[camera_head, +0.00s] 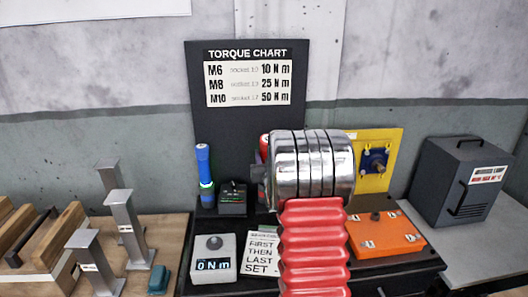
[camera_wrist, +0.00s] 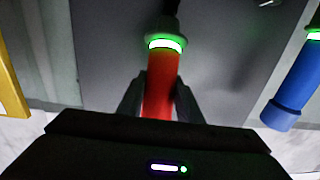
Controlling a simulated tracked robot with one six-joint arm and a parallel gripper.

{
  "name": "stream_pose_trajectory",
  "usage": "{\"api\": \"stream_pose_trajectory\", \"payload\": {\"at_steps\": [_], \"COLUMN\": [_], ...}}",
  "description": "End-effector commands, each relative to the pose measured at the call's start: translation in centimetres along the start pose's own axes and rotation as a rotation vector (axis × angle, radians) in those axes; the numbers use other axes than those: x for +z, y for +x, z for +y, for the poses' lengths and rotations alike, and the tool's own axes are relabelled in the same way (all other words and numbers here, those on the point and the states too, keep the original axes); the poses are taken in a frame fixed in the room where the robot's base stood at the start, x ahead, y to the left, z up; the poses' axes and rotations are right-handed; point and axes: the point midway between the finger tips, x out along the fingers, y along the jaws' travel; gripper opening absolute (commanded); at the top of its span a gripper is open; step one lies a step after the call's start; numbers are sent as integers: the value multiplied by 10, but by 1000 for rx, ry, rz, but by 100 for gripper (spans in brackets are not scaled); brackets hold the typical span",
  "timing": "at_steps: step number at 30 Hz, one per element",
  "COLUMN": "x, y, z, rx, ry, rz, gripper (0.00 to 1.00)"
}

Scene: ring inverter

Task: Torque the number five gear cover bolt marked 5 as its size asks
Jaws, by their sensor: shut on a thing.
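A red tool (camera_wrist: 160,80) with a lit green ring stands between the dark fingers of my gripper (camera_wrist: 158,97) in the wrist view, and the gripper is shut on it. In the head view only a bit of the red tool (camera_head: 264,146) shows beside my arm, which hides most of the gripper. An orange cover (camera_head: 388,238) with small white tags lies on the dark bench at right; I cannot read a 5 on any tag. The torque chart (camera_head: 248,84) lists M6 10 N m, M8 25 N m and M10 50 N m. A grey meter (camera_head: 211,260) reads 0 N m.
A blue tool (camera_head: 204,172) with a green ring stands left of my arm; it shows at right in the wrist view (camera_wrist: 290,95). A small black box (camera_head: 233,198), a "first then last set" card (camera_head: 262,250), a yellow panel (camera_head: 374,183) and a dark cabinet (camera_head: 462,180) stand around.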

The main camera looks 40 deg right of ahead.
Motion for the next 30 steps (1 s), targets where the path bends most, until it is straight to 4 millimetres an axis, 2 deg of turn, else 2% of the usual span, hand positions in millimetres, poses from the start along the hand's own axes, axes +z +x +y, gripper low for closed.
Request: {"api": "stream_pose_trajectory", "payload": {"at_steps": [21, 30], "x": [57, 60], "y": [-1, -1], "z": [1, 1], "rx": [1, 1], "ry": [1, 0], "rz": [-13, -12], "gripper": [0, 0]}}
